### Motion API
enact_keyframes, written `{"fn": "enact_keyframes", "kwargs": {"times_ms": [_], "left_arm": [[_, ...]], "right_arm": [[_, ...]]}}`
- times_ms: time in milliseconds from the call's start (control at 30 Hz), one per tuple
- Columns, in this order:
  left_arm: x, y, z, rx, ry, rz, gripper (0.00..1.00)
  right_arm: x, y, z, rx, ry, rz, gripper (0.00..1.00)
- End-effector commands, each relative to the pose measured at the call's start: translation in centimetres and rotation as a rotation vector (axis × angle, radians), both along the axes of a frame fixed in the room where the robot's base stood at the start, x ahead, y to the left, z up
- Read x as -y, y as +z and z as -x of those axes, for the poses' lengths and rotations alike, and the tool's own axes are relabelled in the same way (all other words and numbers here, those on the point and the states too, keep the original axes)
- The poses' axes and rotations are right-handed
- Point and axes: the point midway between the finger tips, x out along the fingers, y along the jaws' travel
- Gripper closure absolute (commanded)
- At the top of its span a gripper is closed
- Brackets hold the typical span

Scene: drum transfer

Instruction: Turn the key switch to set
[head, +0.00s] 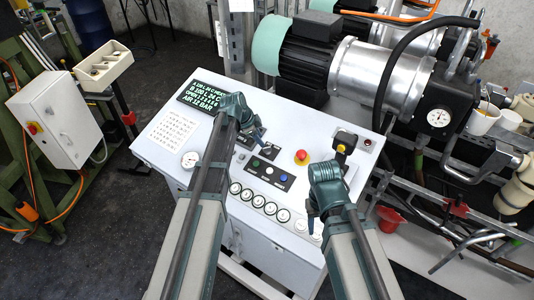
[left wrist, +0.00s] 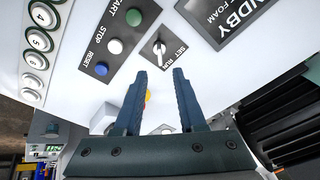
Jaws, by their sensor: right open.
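The key switch (left wrist: 160,47) shows in the left wrist view as a small pale key on a black plate marked SET and RUN. I cannot tell which mark the key points to. In the head view the left gripper (head: 257,134) is over the console. My right gripper (head: 312,216) is open, above the console's front right.
A large motor (head: 303,65) stands behind. A white box (head: 58,120) is at left.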

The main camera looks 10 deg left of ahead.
Motion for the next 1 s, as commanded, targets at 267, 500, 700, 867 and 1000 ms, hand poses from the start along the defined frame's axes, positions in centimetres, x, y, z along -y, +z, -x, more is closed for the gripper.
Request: {"fn": "enact_keyframes", "kwargs": {"times_ms": [267,500,700,867,1000], "left_arm": [[1.1,-4.6,-1.7,0.0,-0.001,0.0,0.6],[2.1,-7.5,-2.8,0.0,-0.001,0.0,0.6],[2.3,-8.1,-3.1,0.0,0.0,0.0,0.6],[2.3,-8.0,-3.1,0.0,0.0,0.0,0.6],[2.3,-8.0,-3.1,0.0,0.0,0.0,0.73]], "right_arm": [[0.0,-4.6,-0.1,0.001,0.011,0.0,0.5],[0.0,-7.5,-0.1,0.002,0.008,0.0,0.5],[0.0,-8.1,-0.1,0.002,0.007,0.0,0.5],[0.0,-8.0,-0.1,0.003,0.006,0.0,0.5],[0.0,-8.0,-0.1,0.002,0.007,0.0,0.5]]}}
